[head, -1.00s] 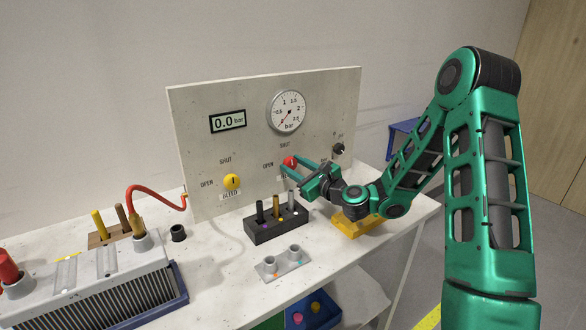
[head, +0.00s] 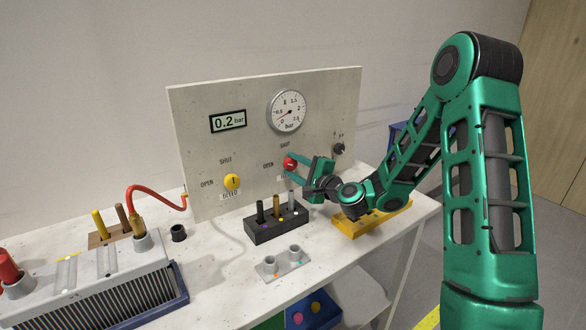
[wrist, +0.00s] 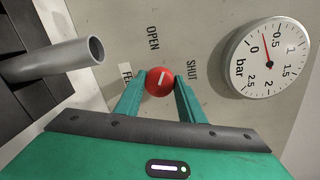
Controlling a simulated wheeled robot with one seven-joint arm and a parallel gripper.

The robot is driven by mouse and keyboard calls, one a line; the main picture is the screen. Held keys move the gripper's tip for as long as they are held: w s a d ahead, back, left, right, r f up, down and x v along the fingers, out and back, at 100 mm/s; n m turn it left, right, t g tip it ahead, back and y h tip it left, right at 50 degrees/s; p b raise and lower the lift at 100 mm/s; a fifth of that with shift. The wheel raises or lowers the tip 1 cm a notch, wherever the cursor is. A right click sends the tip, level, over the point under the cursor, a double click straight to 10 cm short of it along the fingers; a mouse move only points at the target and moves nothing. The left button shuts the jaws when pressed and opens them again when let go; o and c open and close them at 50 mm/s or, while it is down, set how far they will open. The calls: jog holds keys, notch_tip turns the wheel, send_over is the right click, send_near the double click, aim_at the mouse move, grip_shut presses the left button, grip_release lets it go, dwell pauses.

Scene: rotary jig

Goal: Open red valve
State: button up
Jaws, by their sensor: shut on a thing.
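The red valve (head: 290,163) is a round knob on the upright panel, between the OPEN and SHUT labels and below the gauge. It also shows in the wrist view (wrist: 159,81), with a white mark on its face. That mark lies between the OPEN and SHUT labels, though its exact setting is hard to judge. My gripper (wrist: 160,86) is shut on the red valve, one green finger on each side. In the head view my gripper (head: 291,165) reaches the knob from the right. The digital display (head: 228,121) reads 0.2 bar.
The round gauge (head: 287,112) is above the valve. A yellow bleed knob (head: 232,181) is to its left. A black block with several upright pegs (head: 276,228) stands below, close to my gripper. A yellow block (head: 365,220) lies under my arm.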

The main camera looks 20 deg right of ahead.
jog(key=n, duration=0.5)
jog(key=shift+f+h, duration=0.25)
jog(key=shift+h, duration=0.05)
jog(key=shift+s+n, duration=0.1)
jog(key=shift+n, duration=0.2)
jog(key=o, duration=1)
jog(key=shift+o, duration=0.2)
jog(key=shift+r, duration=0.1)
